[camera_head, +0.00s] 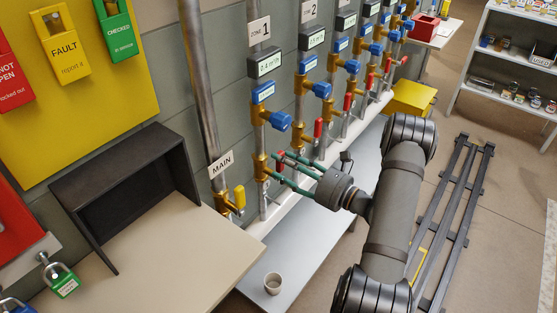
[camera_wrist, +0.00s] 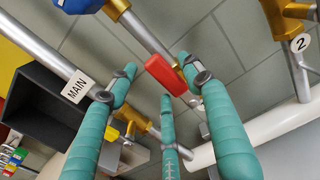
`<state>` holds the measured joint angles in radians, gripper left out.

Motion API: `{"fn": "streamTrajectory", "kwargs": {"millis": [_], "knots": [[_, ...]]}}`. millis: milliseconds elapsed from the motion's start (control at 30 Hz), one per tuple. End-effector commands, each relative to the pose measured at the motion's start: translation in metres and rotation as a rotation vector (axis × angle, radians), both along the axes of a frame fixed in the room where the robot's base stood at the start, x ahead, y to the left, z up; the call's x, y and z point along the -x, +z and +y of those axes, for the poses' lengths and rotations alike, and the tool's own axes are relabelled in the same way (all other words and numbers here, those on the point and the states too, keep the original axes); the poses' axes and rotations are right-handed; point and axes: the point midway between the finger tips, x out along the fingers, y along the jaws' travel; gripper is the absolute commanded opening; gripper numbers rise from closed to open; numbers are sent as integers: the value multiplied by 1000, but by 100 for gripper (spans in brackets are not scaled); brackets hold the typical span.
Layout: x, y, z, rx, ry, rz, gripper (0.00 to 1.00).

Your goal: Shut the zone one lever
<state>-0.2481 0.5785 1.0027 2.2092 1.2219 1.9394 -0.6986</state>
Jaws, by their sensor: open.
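The zone one pipe stands under the ZONE 1 sign (camera_head: 259,30), with a blue knob (camera_head: 277,120) and a brass valve (camera_head: 261,166) below it. The red zone one lever (camera_wrist: 165,73) shows clearly in the wrist view, lying across its brass valve; in the head view the fingers largely cover it. My gripper (camera_head: 273,166) has green fingers and reaches this valve from the right. It is open, with fingers on both sides of the lever and a third finger below it. I cannot tell whether any finger touches the lever.
The MAIN pipe's yellow lever (camera_head: 239,197) is close on the left. The zone two red lever (camera_head: 318,128) is close on the right. A dark open box (camera_head: 125,200) stands on the left bench. A cup (camera_head: 273,283) stands on the lower grey surface.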

Motion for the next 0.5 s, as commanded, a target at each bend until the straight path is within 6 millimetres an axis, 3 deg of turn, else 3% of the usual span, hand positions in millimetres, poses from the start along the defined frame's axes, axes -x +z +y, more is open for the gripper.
{"fn": "streamTrajectory", "kwargs": {"millis": [200, 500], "knots": [[-13, 0, 18, 0, 1, 0, 50], [-14, 0, 20, -1, 0, 1, 50]]}}
